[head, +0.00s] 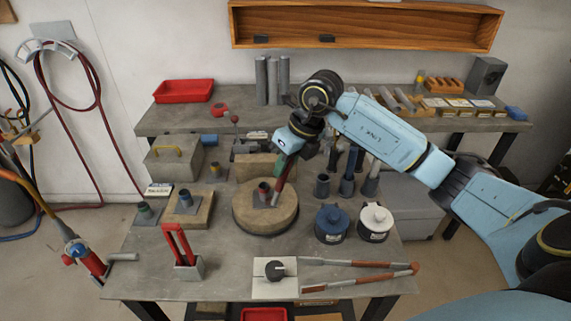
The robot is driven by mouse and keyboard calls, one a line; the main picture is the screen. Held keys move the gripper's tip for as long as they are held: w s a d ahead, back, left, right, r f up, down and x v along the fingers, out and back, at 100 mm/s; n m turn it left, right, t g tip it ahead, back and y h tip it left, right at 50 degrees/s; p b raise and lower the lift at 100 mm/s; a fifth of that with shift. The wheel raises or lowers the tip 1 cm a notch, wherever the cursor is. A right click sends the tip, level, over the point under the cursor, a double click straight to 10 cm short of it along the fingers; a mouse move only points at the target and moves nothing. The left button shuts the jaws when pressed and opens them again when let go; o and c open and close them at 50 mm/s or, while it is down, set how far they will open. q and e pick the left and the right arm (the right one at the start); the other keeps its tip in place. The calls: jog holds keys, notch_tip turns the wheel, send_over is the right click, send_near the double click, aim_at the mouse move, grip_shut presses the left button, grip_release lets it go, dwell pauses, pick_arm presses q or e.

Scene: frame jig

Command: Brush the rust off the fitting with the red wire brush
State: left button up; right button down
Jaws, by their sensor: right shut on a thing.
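My right gripper (283,158) is above the middle of the bench, shut on the red wire brush (281,182), whose red handle slants down to the left. The lower end of the brush is at the right side of the fitting (263,189); I cannot tell whether they touch. The fitting is a short dark tube with a reddish tint on a grey plate, on a round tan block (252,220). The bristles are too small to make out. My left gripper is not in view.
Blue (332,222) and white (375,219) lidded pots stand right of the round block. A red-handled tool (178,243) stands front left. Long red-ended tools (365,266) lie at the front right.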

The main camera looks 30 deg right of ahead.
jog(key=shift+s+d, duration=0.1)
dwell(2.7)
notch_tip(320, 180, up, 7)
jog(key=p, duration=0.5)
jog(key=shift+r, duration=0.1)
dwell(0.6)
